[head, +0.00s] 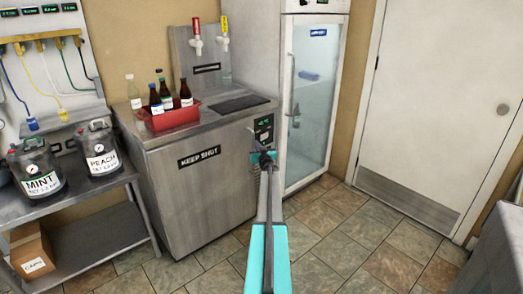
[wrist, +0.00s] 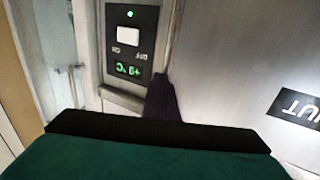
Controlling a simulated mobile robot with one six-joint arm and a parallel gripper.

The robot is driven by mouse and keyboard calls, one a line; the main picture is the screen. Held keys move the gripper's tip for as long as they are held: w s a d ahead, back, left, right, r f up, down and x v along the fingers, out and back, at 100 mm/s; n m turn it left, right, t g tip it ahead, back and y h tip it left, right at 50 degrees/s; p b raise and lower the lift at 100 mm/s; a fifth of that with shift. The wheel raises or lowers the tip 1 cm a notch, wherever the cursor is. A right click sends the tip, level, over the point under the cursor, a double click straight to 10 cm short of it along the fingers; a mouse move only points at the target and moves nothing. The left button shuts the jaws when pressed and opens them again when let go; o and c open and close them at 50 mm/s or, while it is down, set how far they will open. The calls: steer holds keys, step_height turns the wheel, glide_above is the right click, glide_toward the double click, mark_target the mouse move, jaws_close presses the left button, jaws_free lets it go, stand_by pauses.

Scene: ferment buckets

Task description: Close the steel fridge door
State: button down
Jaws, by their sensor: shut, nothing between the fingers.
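The steel fridge door (head: 203,195) is a grey metal panel with a "KEEP SHUT" label, on the front of the low steel cabinet under the taps. In the head view it lies about in line with the cabinet front; I cannot tell whether a small gap is left. My gripper (head: 263,157) is shut and empty at the door's right edge, just below the control panel (head: 263,130). In the wrist view the dark fingertips (wrist: 161,95) are beside the door face (wrist: 235,70); whether they touch it is unclear.
A red crate of bottles (head: 172,115) stands on the cabinet top. A tall glass-door fridge (head: 310,100) is close on the right. A steel table (head: 95,190) with two kegs stands at the left. The tiled floor (head: 345,250) in front is clear.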

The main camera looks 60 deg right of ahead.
steer(key=s+a+p, duration=0.1)
steer(key=s+a, duration=0.5)
steer(key=s, duration=0.6)
steer(key=shift+s+a, duration=0.2)
steer(key=shift+a, duration=0.15)
